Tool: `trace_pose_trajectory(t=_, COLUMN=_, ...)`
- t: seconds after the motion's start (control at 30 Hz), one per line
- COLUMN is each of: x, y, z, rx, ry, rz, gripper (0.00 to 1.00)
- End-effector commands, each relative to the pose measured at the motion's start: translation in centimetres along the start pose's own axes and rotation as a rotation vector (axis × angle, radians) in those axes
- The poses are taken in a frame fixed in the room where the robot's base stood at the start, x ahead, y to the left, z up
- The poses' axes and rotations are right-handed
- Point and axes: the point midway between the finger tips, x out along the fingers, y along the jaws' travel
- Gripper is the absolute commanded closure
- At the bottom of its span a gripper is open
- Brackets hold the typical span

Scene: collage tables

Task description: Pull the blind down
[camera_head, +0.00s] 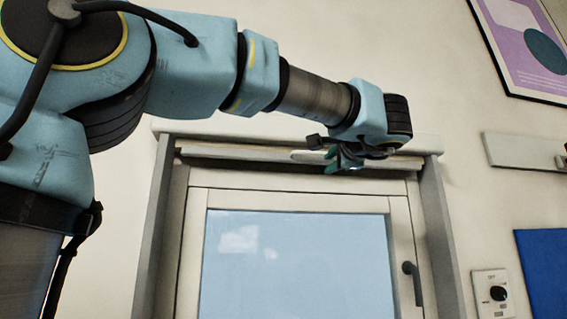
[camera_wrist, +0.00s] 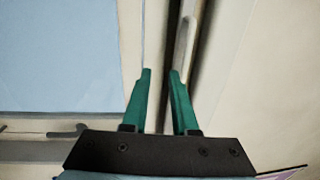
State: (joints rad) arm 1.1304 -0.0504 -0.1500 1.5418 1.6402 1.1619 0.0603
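The rolled-up blind shows as a pale horizontal bar (camera_head: 240,152) under the top of the window frame. A lighter rounded pull piece (camera_head: 305,156) sits at its middle. In the wrist view the same bar appears turned upright, with the pull piece (camera_wrist: 185,30) beyond the right fingertip. My gripper (camera_head: 338,160) is up at the bar, beside the right end of the pull piece. Its green fingers (camera_wrist: 160,74) are apart, with a gap between the tips. Nothing is visibly clamped between them. Whether a finger touches the bar I cannot tell.
The window (camera_head: 300,262) below the bar is uncovered, with a dark handle (camera_head: 413,282) at its right side. Grey side jambs (camera_head: 437,235) flank it. A wall dial (camera_head: 493,293), a blue panel (camera_head: 542,270), a shelf-like rail (camera_head: 520,150) and a framed poster (camera_head: 525,45) are at the right.

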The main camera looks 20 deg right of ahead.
Motion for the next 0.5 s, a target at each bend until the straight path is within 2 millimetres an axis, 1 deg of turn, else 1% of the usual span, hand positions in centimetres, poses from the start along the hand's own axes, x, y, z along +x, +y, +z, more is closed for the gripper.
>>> trace_pose_trajectory(t=0.03, x=-0.9, y=-2.1, z=-0.3, rx=-0.009, ry=0.007, rz=-0.037, gripper=0.73)
trace_pose_trajectory(t=0.07, x=-1.2, y=-2.9, z=-0.4, rx=-0.013, ry=0.008, rz=-0.055, gripper=0.73)
trace_pose_trajectory(t=0.1, x=-1.5, y=-3.6, z=-0.4, rx=-0.016, ry=0.009, rz=-0.070, gripper=0.73)
trace_pose_trajectory(t=0.2, x=-1.4, y=-4.4, z=-0.4, rx=-0.018, ry=0.007, rz=-0.087, gripper=0.73)
trace_pose_trajectory(t=0.27, x=-0.8, y=-4.5, z=-0.4, rx=-0.017, ry=0.005, rz=-0.087, gripper=0.73)
trace_pose_trajectory(t=0.37, x=0.8, y=-4.7, z=-0.4, rx=-0.015, ry=0.005, rz=-0.085, gripper=0.73)
trace_pose_trajectory(t=0.5, x=3.5, y=-5.1, z=-0.4, rx=-0.015, ry=0.005, rz=-0.084, gripper=0.73)
